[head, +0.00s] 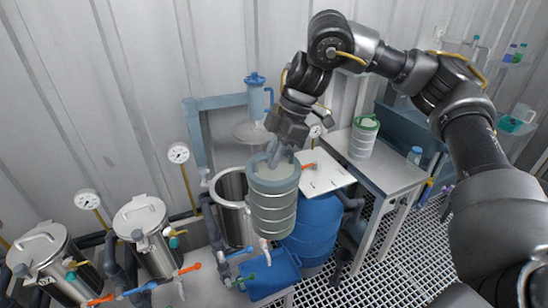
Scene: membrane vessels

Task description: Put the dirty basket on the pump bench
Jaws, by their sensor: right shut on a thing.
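A cylindrical basket (273,209) with a grey-blue rim and pale, banded sides hangs upright from my right gripper (277,152). The gripper is shut on the basket's top, and its fingertips are partly hidden there. The basket is just right of an open steel vessel (231,186) and covers part of its rim in the picture. A grey-topped bench (390,175) stands to the right. A similar pale basket with a green rim (364,138) stands upright on it. I cannot tell for sure that this is the pump bench. My left gripper is not in view.
A white panel (322,174) with an orange handle lies left of the bench top, above a blue drum (314,232). A blue tub (268,277) is below the basket. Closed steel vessels (140,217) with gauges stand left. The bench top's front part looks clear.

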